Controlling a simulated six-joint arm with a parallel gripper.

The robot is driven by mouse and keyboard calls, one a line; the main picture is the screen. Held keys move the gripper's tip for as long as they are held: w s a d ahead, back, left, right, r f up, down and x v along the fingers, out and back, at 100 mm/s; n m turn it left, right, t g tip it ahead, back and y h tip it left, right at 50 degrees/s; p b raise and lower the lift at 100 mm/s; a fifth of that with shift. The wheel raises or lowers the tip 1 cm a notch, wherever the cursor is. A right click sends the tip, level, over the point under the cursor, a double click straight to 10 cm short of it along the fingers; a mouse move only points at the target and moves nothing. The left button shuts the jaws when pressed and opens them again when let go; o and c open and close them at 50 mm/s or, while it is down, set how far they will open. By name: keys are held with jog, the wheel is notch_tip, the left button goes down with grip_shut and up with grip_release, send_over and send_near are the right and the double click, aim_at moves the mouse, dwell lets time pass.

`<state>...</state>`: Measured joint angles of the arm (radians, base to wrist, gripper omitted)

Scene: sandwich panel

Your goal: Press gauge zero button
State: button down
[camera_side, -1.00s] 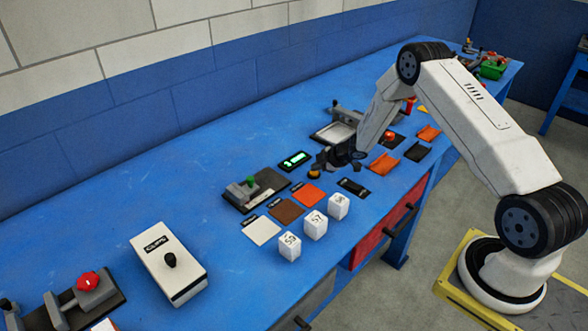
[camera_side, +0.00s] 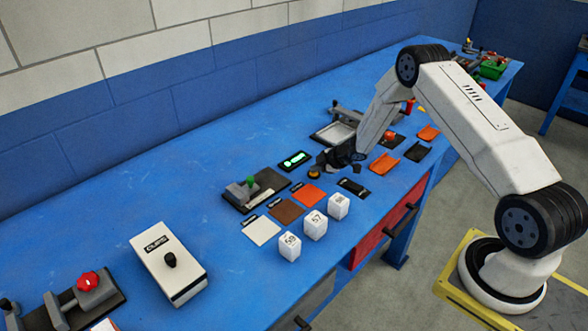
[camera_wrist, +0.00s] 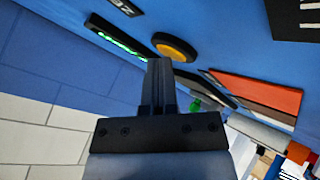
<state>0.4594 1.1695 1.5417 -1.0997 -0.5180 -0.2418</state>
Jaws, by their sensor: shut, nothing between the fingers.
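The gauge has a dark display with a lit green readout (camera_side: 294,160), also seen as a green strip in the wrist view (camera_wrist: 122,42). Beside it is a round amber button (camera_side: 314,172) on a dark base; it shows clearly in the wrist view (camera_wrist: 174,47). I take it for the zero button, as no label is readable. My gripper (camera_side: 322,164) is shut and empty, just right of the button in the side view. In the wrist view the closed fingertips (camera_wrist: 159,62) lie just below the button in the picture. Whether they touch it I cannot tell.
A fixture with a green knob (camera_side: 250,181) is left of the gauge. Orange, brown and white pads (camera_side: 286,211) and numbered white blocks (camera_side: 315,226) lie in front. Bare blue bench lies between.

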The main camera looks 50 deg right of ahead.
aim_at(316, 173)
jog(key=shift+r, duration=0.8)
jog(key=shift+r, duration=0.1)
jog(key=shift+r, duration=2.4)
